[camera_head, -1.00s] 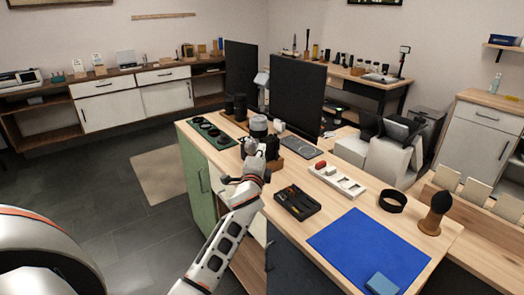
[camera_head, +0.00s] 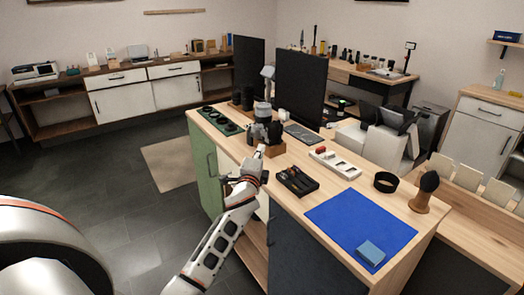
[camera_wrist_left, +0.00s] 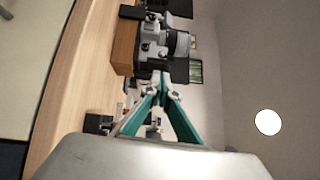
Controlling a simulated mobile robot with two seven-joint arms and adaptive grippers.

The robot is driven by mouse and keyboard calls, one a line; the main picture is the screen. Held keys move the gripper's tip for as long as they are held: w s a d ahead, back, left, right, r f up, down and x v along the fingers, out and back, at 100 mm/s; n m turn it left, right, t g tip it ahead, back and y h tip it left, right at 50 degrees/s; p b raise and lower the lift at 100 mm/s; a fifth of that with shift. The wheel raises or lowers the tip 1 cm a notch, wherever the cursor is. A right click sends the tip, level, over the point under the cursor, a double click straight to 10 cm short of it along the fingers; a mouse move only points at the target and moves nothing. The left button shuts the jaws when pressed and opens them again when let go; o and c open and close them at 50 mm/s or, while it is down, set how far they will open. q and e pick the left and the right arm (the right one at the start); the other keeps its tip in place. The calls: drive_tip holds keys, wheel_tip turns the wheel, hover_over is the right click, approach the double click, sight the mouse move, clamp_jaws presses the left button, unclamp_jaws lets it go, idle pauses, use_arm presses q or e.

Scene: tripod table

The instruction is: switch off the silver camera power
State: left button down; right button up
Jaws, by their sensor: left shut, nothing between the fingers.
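In the left wrist view, which is turned sideways, the silver camera (camera_wrist_left: 172,43) is beyond the fingertips at a wooden block (camera_wrist_left: 124,47). My left gripper (camera_head: 260,152) is just in front of the camera and block. Its teal fingers (camera_wrist_left: 160,80) meet at the tips, shut and empty. Contact with the camera cannot be told. The power switch is too small to make out. My right gripper is out of view.
Close by are a green tray with round holes (camera_head: 205,112), a black tool tray (camera_head: 297,181), a white strip (camera_head: 336,164) and a monitor (camera_head: 299,88). A blue mat (camera_head: 340,226) with a blue block (camera_head: 371,253) lies at the near right. Floor left of the counter is clear.

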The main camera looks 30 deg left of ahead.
use_arm(q)
drive_tip(key=shift+a+f, duration=0.1)
